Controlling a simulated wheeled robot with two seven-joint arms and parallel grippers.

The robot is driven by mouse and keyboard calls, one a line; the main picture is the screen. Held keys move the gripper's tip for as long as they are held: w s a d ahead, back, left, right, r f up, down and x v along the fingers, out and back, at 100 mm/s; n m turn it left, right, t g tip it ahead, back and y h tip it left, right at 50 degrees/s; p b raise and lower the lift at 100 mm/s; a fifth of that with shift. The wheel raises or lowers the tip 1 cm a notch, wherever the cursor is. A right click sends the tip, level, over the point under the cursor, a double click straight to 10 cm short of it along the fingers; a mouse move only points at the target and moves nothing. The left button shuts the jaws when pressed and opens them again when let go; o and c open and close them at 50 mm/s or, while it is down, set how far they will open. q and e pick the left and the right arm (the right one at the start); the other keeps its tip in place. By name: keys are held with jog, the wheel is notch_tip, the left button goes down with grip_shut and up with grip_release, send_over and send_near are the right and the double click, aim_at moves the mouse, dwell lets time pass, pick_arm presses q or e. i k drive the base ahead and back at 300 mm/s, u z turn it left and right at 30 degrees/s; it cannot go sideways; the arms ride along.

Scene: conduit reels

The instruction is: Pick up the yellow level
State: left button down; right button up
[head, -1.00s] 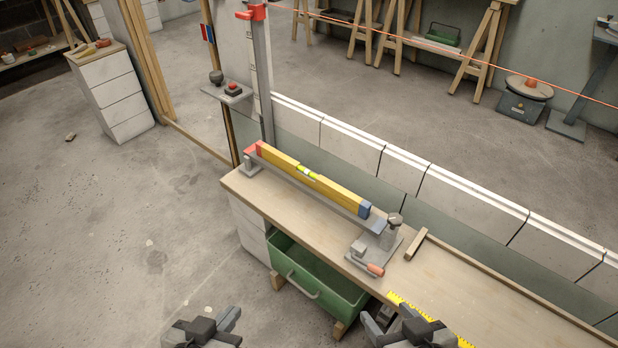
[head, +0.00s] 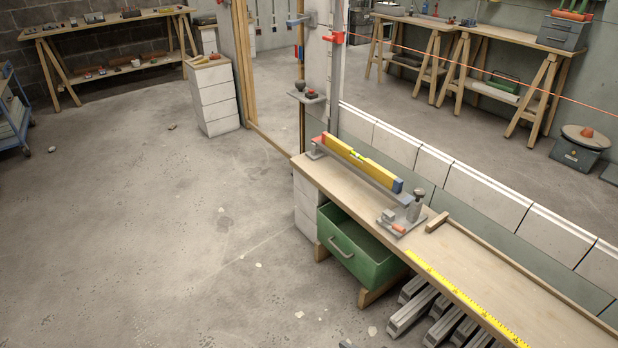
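The yellow level (head: 372,167) lies lengthwise near the far left end of the wooden bench (head: 480,258). It has a red left end, a blue right end and a greenish vial near its middle. It rests on or right against a grey bar (head: 401,201), raised above the bench top. Nothing holds it. Neither of my grippers can be made out in the head view now. A small dark shape at the bottom edge is too cut off to identify.
A grey clamp-like fixture (head: 408,213) with an orange handle stands just right of the level. A green drawer (head: 367,262) sticks out below the bench. Grey metal bars (head: 411,314) lie under it. A white low wall (head: 455,185) runs behind. Floor at left is open.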

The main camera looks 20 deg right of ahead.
aim_at(389, 180)
jog(key=u, duration=0.4)
jog(key=i, duration=1.7)
jog(key=z, duration=0.35)
jog(key=i, duration=1.55)
jog(key=z, duration=1.05)
